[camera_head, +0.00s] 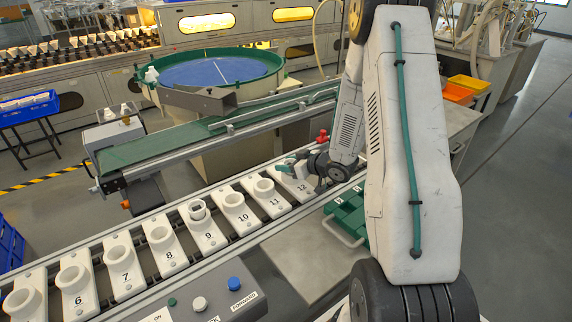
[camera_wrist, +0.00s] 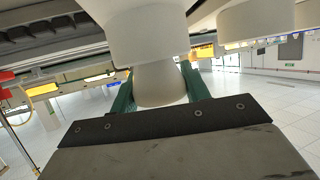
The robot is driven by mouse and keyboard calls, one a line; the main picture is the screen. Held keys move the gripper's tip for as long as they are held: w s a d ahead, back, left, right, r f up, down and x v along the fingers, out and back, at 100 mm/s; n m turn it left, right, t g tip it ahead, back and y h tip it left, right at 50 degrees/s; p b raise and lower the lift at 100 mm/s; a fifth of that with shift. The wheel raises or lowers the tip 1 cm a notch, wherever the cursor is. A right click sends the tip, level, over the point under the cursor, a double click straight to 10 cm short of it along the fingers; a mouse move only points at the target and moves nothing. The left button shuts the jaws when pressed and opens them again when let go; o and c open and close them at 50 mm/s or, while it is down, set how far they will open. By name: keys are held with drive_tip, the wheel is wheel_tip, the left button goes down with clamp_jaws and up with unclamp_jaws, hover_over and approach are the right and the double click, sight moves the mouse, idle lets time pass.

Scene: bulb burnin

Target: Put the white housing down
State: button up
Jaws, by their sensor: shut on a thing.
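My gripper (camera_head: 287,165) is low over the conveyor, at the carrier marked 12 (camera_head: 298,186) in the head view. In the wrist view its green fingers (camera_wrist: 160,88) are shut on the rounded lower part of the white housing (camera_wrist: 161,84). A wider white cylinder (camera_wrist: 146,32) is directly above that part; I cannot tell whether it belongs to the same piece. In the head view the gripper hides most of the held housing and the cup of carrier 12, so contact between them cannot be told.
Carriers with white cups line the conveyor, such as carrier 11 (camera_head: 266,196) and carrier 9 (camera_head: 205,230), whose cup holds a ring-shaped piece. A green tray (camera_head: 346,217) lies right of the conveyor. A button panel (camera_head: 200,302) is in front. A round blue-topped feeder (camera_head: 213,72) stands behind.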

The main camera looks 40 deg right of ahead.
drive_tip(key=shift+f, duration=0.15)
drive_tip(key=o, duration=0.9)
drive_tip(key=shift+o, duration=0.2)
drive_tip(key=shift+s+r, duration=0.2)
drive_tip(key=v, duration=1.1)
wheel_tip(320, 180, up, 14)
drive_tip(key=s+a+m+g+h, duration=0.1)
drive_tip(key=a+m+g+h, duration=0.15)
drive_tip(key=g+h, duration=0.4)
drive_tip(key=s+a+r+g+y, duration=0.1)
drive_tip(key=s+a+r+g, duration=0.1)
drive_tip(key=s+a, duration=0.8)
drive_tip(key=s+a+r+m+g+y, duration=0.1)
drive_tip(key=s+a+r+g, duration=0.2)
drive_tip(key=s+a, duration=0.7)
drive_tip(key=s+r, duration=0.2)
drive_tip(key=s, duration=0.2)
drive_tip(key=shift+s, duration=0.35)
